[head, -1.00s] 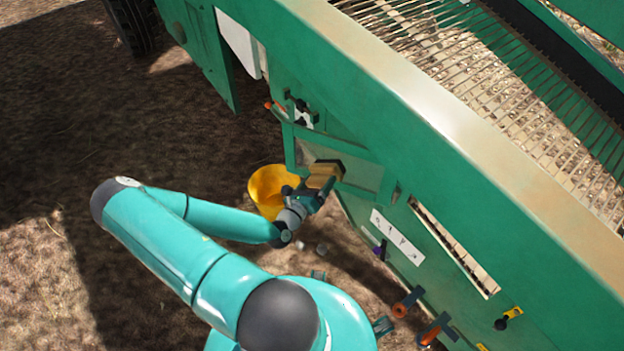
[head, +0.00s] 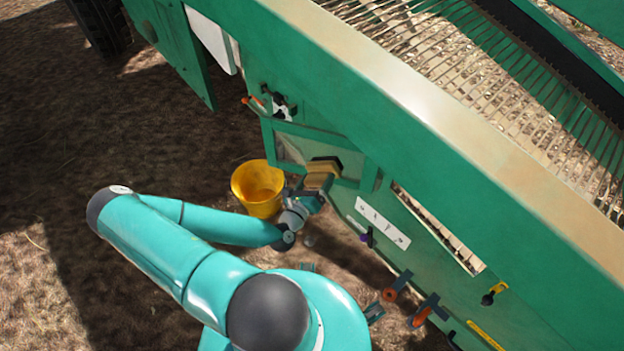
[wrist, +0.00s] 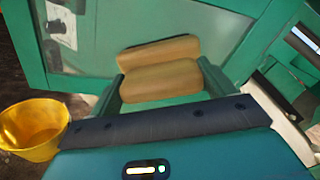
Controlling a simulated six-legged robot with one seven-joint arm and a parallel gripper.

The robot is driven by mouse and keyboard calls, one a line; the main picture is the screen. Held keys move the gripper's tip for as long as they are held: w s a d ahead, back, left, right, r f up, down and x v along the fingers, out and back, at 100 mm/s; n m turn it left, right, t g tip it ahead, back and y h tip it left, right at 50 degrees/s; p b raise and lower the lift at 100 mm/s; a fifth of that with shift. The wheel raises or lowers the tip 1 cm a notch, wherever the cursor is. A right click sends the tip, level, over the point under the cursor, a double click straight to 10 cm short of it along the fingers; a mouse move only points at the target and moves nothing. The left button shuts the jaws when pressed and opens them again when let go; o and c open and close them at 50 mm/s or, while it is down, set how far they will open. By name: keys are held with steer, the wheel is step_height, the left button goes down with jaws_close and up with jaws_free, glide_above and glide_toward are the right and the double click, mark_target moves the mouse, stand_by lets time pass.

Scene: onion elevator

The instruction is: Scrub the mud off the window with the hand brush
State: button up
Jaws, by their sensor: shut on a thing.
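My gripper (head: 318,188) is shut on the hand brush (head: 322,172), a tan block with a darker edge. In the wrist view the brush (wrist: 160,70) sits between my two fingers (wrist: 160,92), its long side across the picture. The window (head: 291,150) is a framed greyish pane low in the green machine's side. The brush is at the right part of the pane; whether it touches is hard to tell. The pane also shows behind the brush in the wrist view (wrist: 200,22). No clear mud patch stands out; the part behind the brush is hidden.
A yellow bucket (head: 258,188) stands on the ground left of my gripper. Handles and levers (head: 398,285) stick out of the machine's side at the lower right. A white label plate (head: 382,222) is right of the window. Bare ground lies open to the left.

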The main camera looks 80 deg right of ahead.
mark_target(308, 167)
steer(key=shift+s+a+r, duration=0.1)
steer(key=shift+s+a, duration=0.25)
steer(key=shift+s, duration=0.5)
steer(key=shift+s+a, duration=0.3)
steer(key=shift+s, duration=0.55)
steer(key=shift+w, duration=0.1)
steer(key=shift+w+d, duration=0.35)
steer(key=shift+w, duration=0.55)
steer(key=shift+w+d, duration=0.35)
steer(key=shift+w, duration=0.5)
steer(key=shift+w+d, duration=0.3)
steer(key=shift+w, duration=0.3)
steer(key=shift+w+d, duration=0.35)
steer(key=shift+w, duration=0.3)
steer(key=shift+w+d, duration=0.3)
steer(key=shift+w, duration=0.3)
steer(key=shift+c, duration=0.3)
steer(key=shift+w+d, duration=0.3)
steer(key=shift+w, duration=0.65)
steer(key=shift+w+d, duration=0.3)
steer(key=shift+w, duration=0.6)
steer(key=shift+w+d, duration=0.4)
steer(key=shift+w, duration=0.4)
steer(key=shift+w+d, duration=0.4)
steer(key=shift+w, duration=0.35)
steer(key=shift+w+a, duration=0.1)
